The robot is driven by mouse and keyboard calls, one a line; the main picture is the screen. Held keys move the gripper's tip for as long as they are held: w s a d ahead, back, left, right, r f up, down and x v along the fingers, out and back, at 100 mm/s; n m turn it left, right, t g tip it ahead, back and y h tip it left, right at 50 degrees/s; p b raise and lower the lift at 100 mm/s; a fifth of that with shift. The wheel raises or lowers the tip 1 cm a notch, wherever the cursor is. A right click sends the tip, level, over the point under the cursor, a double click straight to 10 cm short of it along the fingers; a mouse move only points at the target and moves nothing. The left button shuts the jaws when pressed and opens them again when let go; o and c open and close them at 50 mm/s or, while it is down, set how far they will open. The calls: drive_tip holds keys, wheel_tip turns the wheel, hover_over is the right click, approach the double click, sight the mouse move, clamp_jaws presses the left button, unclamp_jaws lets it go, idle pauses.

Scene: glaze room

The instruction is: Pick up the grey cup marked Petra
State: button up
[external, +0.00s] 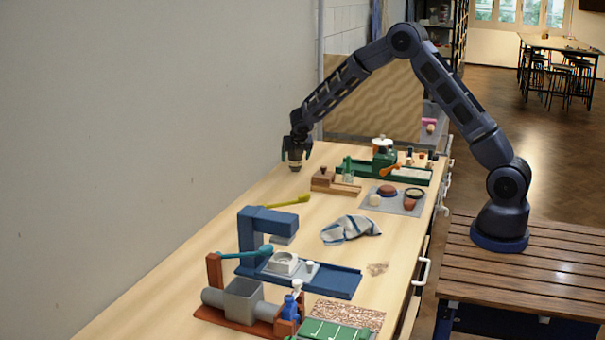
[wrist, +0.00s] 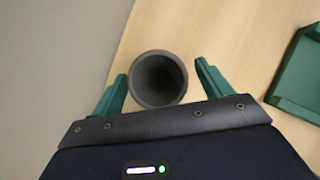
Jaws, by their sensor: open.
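A grey cup (wrist: 158,78) stands on the wooden counter, seen from above in the wrist view, with its dark, empty-looking inside showing. No name can be read on it. My gripper (wrist: 161,66) is open, with one green finger on each side of the cup. A gap shows between the cup and the right finger; the left finger is very close, and I cannot tell if it touches. In the external view, my gripper (external: 296,152) points down at the counter's far left edge by the wall, around the small cup (external: 294,165), partly hidden by the fingers.
A green tool base (wrist: 300,75) lies to the right in the wrist view. In the external view, a wooden block (external: 334,184), a green device (external: 384,160) and a grey mat (external: 378,203) stand to the right. A blue press (external: 262,222) and a striped cloth (external: 350,229) are nearer.

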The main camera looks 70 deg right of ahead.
drive_tip(key=x, duration=0.2)
drive_tip(key=shift+w+d+f, duration=0.15)
drive_tip(key=shift+f, duration=0.1)
drive_tip(key=c, duration=1.1)
drive_tip(key=shift+c, duration=0.2)
